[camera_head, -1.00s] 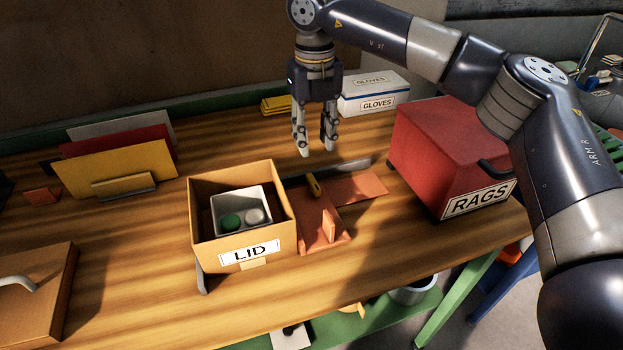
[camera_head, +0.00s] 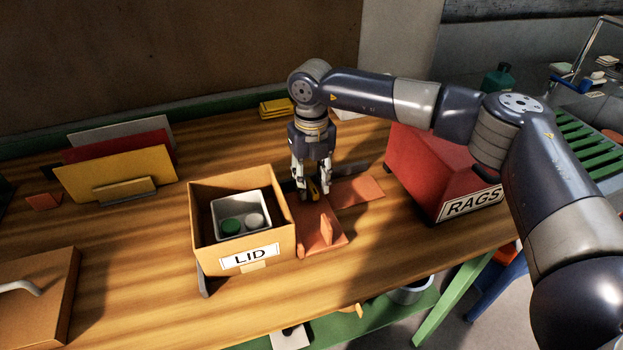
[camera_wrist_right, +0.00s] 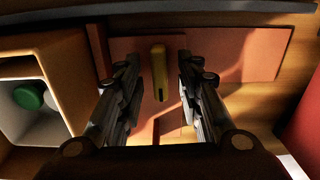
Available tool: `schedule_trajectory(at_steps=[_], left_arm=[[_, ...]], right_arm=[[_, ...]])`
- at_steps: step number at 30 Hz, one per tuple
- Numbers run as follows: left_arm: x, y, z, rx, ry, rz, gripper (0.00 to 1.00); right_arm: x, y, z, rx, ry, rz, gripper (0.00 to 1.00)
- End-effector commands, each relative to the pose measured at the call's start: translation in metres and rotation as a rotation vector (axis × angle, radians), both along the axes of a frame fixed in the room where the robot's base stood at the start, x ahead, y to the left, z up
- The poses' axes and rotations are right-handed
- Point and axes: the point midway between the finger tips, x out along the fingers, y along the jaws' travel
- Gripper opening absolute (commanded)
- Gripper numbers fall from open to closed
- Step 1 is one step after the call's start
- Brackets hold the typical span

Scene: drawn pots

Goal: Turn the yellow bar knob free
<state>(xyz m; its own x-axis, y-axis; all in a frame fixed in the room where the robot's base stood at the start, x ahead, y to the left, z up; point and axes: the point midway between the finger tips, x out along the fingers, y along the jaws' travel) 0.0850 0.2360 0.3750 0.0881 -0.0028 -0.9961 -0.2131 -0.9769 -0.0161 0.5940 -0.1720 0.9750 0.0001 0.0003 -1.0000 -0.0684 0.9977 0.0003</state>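The yellow bar knob (camera_wrist_right: 159,72) sits on a flat orange plate (camera_head: 325,240) on the bench. In the head view the knob (camera_head: 314,188) is partly hidden by my right gripper. My right gripper (camera_head: 311,194) points down at the knob, fingers open. In the right wrist view the two fingers (camera_wrist_right: 160,78) stand on either side of the knob, with a gap on both sides. The knob's long side runs roughly between them, along the fingers' direction in that view. My left gripper is not in view.
An open box marked LID (camera_head: 205,262), holding a grey tray with a green disc and a grey disc, stands close left of the plate. A red RAGS box (camera_head: 430,165) stands to the right. Upright folders (camera_head: 110,180) are at the left. The front bench middle is clear.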

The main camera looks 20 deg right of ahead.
Motion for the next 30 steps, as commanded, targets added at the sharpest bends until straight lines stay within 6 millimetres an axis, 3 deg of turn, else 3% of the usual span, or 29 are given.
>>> schedule_trajectory(at_steps=[3, 8, 20, 30], left_arm=[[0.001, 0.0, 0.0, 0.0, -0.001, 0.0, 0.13], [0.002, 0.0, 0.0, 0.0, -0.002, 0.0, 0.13], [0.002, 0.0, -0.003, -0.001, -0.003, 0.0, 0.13], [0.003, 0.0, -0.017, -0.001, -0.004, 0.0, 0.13]], right_arm=[[0.0, 0.0, 0.0, 0.0, 0.0, 0.0, 0.33], [0.0, 0.0, 0.0, 0.0, 0.0, 0.0, 0.0], [0.0, 0.0, 0.0, 0.0, 0.0, 0.027, 0.0], [0.0, 0.0, -0.002, 0.0, -0.001, 0.226, 0.0]])
